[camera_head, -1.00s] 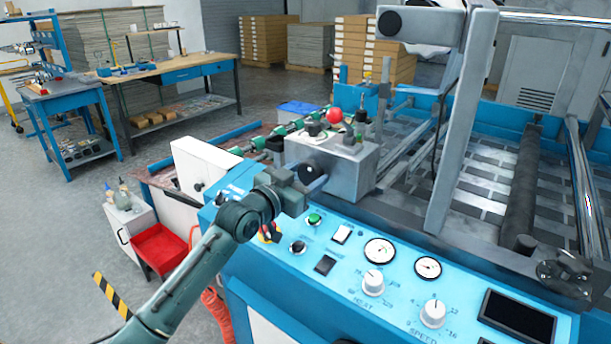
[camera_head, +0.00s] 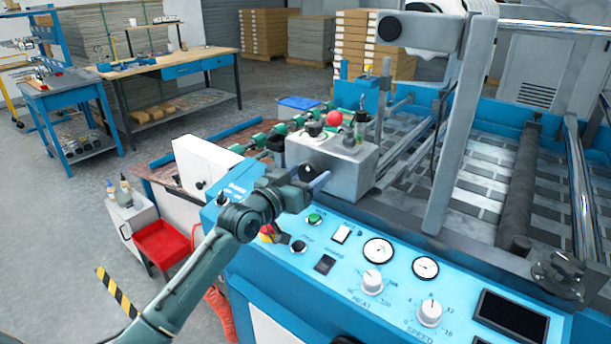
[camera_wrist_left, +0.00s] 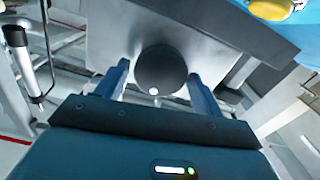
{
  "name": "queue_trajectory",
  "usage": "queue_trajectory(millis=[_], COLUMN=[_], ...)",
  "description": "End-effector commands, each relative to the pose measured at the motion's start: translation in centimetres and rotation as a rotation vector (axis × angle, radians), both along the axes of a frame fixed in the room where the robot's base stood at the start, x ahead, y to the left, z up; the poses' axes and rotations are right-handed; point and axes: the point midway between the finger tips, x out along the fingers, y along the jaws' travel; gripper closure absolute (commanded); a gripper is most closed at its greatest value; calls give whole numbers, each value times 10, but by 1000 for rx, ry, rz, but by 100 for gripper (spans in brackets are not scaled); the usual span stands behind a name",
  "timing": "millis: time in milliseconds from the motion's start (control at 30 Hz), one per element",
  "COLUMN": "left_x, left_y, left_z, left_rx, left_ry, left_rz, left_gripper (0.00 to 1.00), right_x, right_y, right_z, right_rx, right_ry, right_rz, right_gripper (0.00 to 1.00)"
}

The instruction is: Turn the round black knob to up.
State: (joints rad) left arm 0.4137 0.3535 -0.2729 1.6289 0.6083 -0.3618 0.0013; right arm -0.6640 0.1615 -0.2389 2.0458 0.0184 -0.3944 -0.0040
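The round black knob (camera_head: 307,172) is on the near left face of the grey metal box (camera_head: 345,178). In the left wrist view the knob (camera_wrist_left: 161,68) is large and dark, with a small white dot at its lower edge. My left gripper (camera_head: 314,181) is at the knob in the head view and hides part of it. In the left wrist view my left gripper (camera_wrist_left: 162,82) is open, one finger on each side of the knob, with gaps between. My right gripper is not in view.
Below the box is a blue control panel (camera_head: 400,297) with white dials, gauges and small switches. A red ball-topped knob (camera_head: 333,118) and other fittings stand on top of the box. A grey upright post (camera_head: 455,140) rises to the right.

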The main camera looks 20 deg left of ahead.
Motion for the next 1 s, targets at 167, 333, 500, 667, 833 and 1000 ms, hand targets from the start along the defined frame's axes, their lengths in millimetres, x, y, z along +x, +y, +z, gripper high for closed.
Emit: queue_trajectory(millis=[167,333,500,667,833,1000], left_x=[0,0,-12,-42,-79,-107], left_y=[0,0,5,16,28,39], left_z=[0,0,-2,-3,-3,-2], left_rx=[1,2,3,4,5,5], left_ry=[0,-1,1,1,1,1], left_rz=[0,0,1,1,0,0], left_gripper=[23,23,23,23,23,23], right_x=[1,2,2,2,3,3], right_y=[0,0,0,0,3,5], right_z=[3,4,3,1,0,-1], right_rx=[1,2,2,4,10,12], right_ry=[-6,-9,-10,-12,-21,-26], right_rz=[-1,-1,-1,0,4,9], right_gripper=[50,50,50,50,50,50])
